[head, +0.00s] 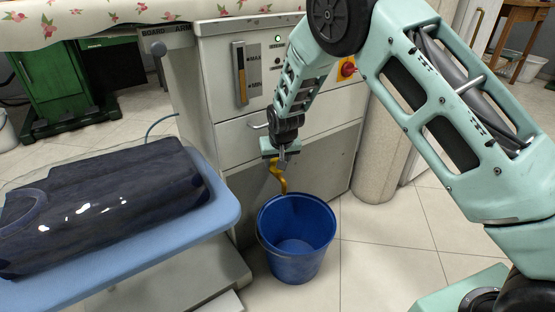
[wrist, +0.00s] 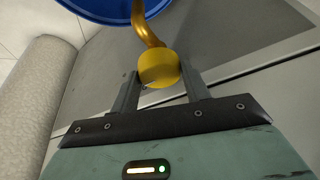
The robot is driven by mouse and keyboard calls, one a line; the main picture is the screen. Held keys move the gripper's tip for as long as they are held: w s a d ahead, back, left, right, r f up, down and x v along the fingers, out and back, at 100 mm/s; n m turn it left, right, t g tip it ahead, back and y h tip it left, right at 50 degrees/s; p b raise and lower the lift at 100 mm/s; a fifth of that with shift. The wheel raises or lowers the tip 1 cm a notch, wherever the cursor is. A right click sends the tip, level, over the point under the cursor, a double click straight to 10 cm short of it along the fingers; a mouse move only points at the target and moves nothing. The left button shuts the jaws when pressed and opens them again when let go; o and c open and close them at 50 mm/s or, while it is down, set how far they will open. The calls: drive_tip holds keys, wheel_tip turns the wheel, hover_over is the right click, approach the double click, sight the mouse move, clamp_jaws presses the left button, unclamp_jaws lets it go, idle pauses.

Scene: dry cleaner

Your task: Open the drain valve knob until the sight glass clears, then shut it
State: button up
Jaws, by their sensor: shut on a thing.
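My gripper (head: 281,160) is at the front of the grey machine, above the blue bucket. In the wrist view my gripper (wrist: 160,88) is shut on the round yellow drain valve knob (wrist: 158,68), one finger on each side. A curved brass drain pipe (head: 277,178) runs down from the valve to just above the bucket. The knob is mostly hidden by my gripper in the head view. The sight glass (head: 240,73) is a tall window between MAX and MIN marks on the panel, with an amber fill showing. No stream from the pipe can be made out.
The blue bucket (head: 296,232) stands on the tiled floor under the pipe and looks empty. A blue ironing board (head: 205,216) with a dark garment (head: 105,208) is at left. A red button (head: 347,69) is on the panel. Open floor lies at right.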

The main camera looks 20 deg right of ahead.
drive_tip(key=o, duration=1)
drive_tip(key=shift+c, duration=0.2)
drive_tip(key=shift+r, duration=0.25)
drive_tip(key=s+p, duration=0.5)
drive_tip(key=s, duration=0.7)
drive_tip(key=shift+s+a+r, duration=0.25)
drive_tip(key=shift+r, duration=0.05)
